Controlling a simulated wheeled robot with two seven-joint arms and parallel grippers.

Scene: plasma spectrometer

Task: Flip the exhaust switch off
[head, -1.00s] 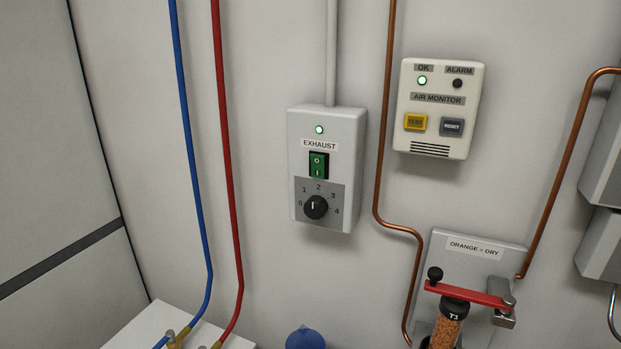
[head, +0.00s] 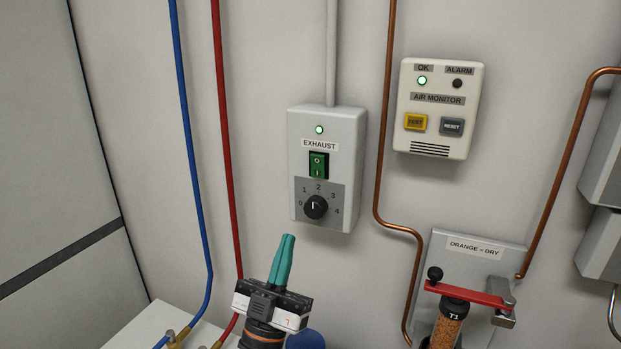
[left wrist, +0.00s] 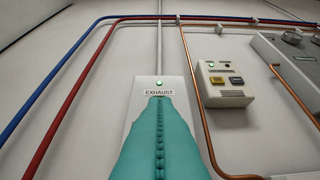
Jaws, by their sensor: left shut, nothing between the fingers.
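The exhaust box (head: 345,150) is a light grey box on the wall, with a lit green lamp (head: 319,129) above its label. Below the label is the green rocker switch (head: 318,165), marked O at the top and I at the bottom. A black dial (head: 316,207) sits under it. My left gripper (head: 288,238), with teal fingers, is shut and empty, below and left of the box, apart from the switch in the head view. In the left wrist view the shut fingers (left wrist: 160,105) hide the switch and dial; the box's label and lamp (left wrist: 159,82) show above them. My right gripper is not in view.
The air monitor (head: 440,108), with a lit OK lamp, hangs right of the box. A copper pipe (head: 384,130) runs between them. Blue (head: 190,150) and red (head: 225,150) pipes run down on the left.

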